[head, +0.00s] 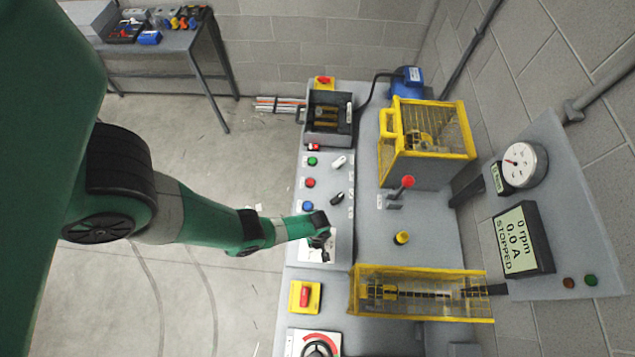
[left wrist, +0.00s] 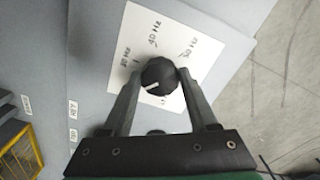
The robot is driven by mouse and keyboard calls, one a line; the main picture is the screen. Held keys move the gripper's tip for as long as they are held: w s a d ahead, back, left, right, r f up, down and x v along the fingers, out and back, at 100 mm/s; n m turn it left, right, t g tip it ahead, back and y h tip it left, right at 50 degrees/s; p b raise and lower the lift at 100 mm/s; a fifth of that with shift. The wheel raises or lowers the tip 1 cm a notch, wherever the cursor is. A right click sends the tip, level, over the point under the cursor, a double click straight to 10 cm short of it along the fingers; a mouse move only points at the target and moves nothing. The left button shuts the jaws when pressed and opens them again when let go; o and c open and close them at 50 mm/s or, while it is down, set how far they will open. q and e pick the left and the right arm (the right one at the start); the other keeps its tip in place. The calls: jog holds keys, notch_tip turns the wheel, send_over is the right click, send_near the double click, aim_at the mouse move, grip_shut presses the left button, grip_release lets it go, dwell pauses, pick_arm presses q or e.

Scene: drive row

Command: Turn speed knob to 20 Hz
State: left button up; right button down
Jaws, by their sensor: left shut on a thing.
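In the left wrist view the pointer line lies toward the lower left, off the printed Hz labels. My left gripper (left wrist: 157,88) is shut on the knob, one finger on each side. In the head view my left gripper (head: 321,243) is over the white plate (head: 335,247) and hides most of the knob. My right gripper is not in view.
The display (head: 524,240) reads 0 rpm, 0.0 A, STOPPED. Coloured buttons (head: 309,183) and black and white selectors sit above the plate in the head view. A red-topped lever (head: 406,183), yellow guards (head: 426,165) and a red-and-yellow switch (head: 305,296) stand nearby.

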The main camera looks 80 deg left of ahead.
pick_arm(q)
jog(key=shift+n, duration=1.1)
jog(key=o, duration=1.4)
jog(key=shift+c, duration=0.2)
